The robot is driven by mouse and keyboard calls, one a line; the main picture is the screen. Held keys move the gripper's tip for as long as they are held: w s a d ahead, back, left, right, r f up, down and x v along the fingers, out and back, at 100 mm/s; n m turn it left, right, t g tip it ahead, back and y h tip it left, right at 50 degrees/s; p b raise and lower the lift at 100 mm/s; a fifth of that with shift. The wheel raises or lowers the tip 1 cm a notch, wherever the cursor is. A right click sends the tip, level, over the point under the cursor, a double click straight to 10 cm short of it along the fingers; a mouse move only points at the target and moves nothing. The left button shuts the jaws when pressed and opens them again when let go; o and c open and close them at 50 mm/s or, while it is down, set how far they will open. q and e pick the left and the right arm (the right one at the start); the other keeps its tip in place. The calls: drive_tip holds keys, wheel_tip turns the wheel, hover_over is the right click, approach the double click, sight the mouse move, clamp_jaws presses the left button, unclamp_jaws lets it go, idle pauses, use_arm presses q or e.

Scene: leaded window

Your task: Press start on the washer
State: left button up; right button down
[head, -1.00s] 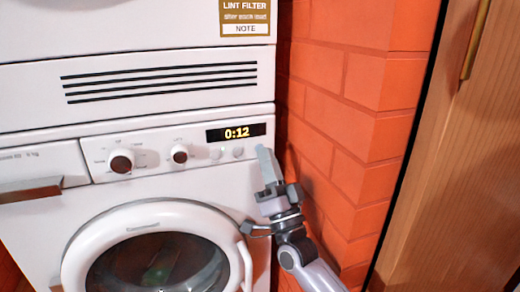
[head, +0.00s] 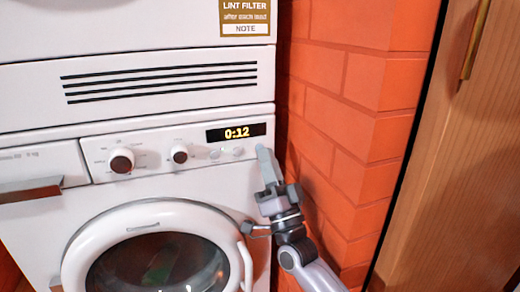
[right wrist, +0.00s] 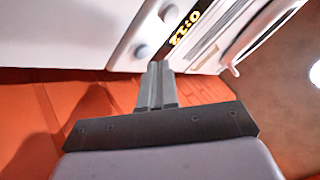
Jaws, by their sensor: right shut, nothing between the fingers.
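The white washer (head: 200,195) fills the left of the head view, with its round door (head: 160,262) closed. Its control panel has two dark-centred knobs, a display (head: 236,133) reading 0:12, and two small round buttons below it. The right one of these buttons (head: 238,151) is just left of my right gripper (head: 262,150). That gripper is shut and empty, its tips pointing up beside the panel's right end. In the right wrist view the shut fingers (right wrist: 157,72) are close to the panel, near a round button (right wrist: 142,52). I cannot tell if they touch it. My left gripper is out of view.
A second white appliance with a slotted vent (head: 160,82) and a lint filter label (head: 245,17) sits above the washer. An orange brick wall (head: 345,130) stands close on the right, then a wooden door (head: 450,170) with a brass handle (head: 474,40).

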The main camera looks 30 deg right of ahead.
idle(0.3)
drive_tip(key=shift+w+d, duration=0.1)
drive_tip(key=shift+w, duration=0.3)
